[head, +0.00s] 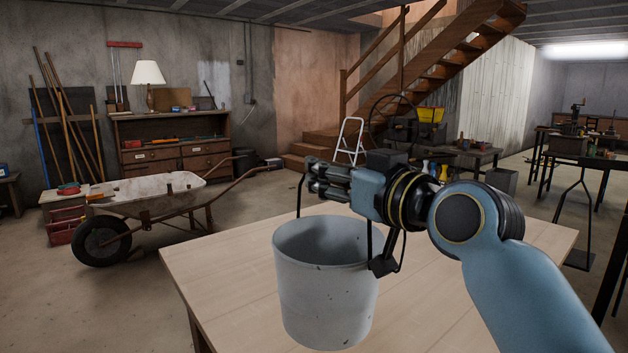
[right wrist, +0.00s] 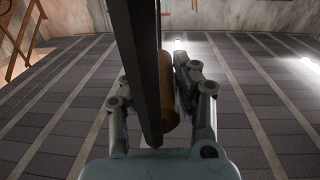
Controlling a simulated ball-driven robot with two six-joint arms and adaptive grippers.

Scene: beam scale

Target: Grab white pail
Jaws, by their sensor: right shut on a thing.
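The white pail (head: 325,285) is upright over the light wooden table (head: 215,262) in the head view, with its open mouth facing up. Its dark handle is raised, and one side of it shows left of the fingers. My right gripper (head: 322,180) is just above the pail's mouth and is shut on the handle. In the right wrist view, a brown cylindrical grip (right wrist: 152,75) and a dark bar (right wrist: 142,70) lie between the fingers of my right gripper (right wrist: 163,95). I cannot tell whether the pail's bottom touches the table. My left gripper is not in view.
The tabletop is otherwise bare where it shows. A wheelbarrow (head: 150,203) stands on the floor to the left. A workbench with drawers (head: 175,150) and a lamp (head: 148,75) are behind it. A wooden staircase (head: 430,65) rises at the back.

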